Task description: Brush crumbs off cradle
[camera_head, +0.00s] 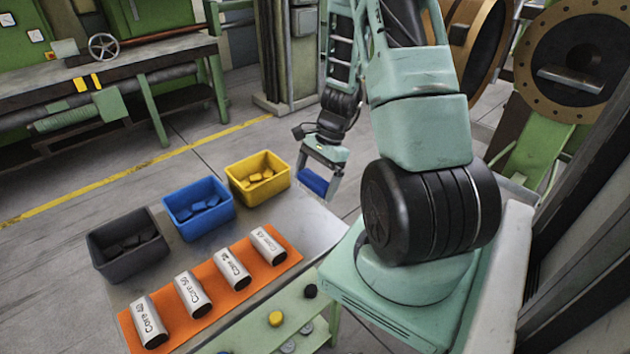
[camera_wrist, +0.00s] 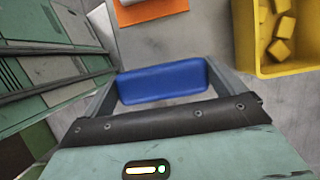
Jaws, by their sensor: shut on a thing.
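My gripper (camera_head: 316,181) is shut on a blue block (camera_wrist: 162,84), which is held crosswise between the two fingers. In the head view it hangs to the right of the yellow bin, beyond the grey table's (camera_head: 312,225) far right corner. An orange mat (camera_head: 225,302) lies on the table with several pale, labelled cores (camera_head: 192,294) in a row on it. A corner of the mat also shows at the top of the wrist view (camera_wrist: 150,12). I cannot make out which thing is the cradle, and no crumbs are distinguishable.
A yellow bin (camera_head: 284,183), a blue bin (camera_head: 210,225) and a dark grey bin (camera_head: 130,262) stand behind the mat, each holding small blocks. Small caps, one yellow (camera_head: 276,318), lie on a green surface in front. A green workbench (camera_head: 130,60) stands at back left.

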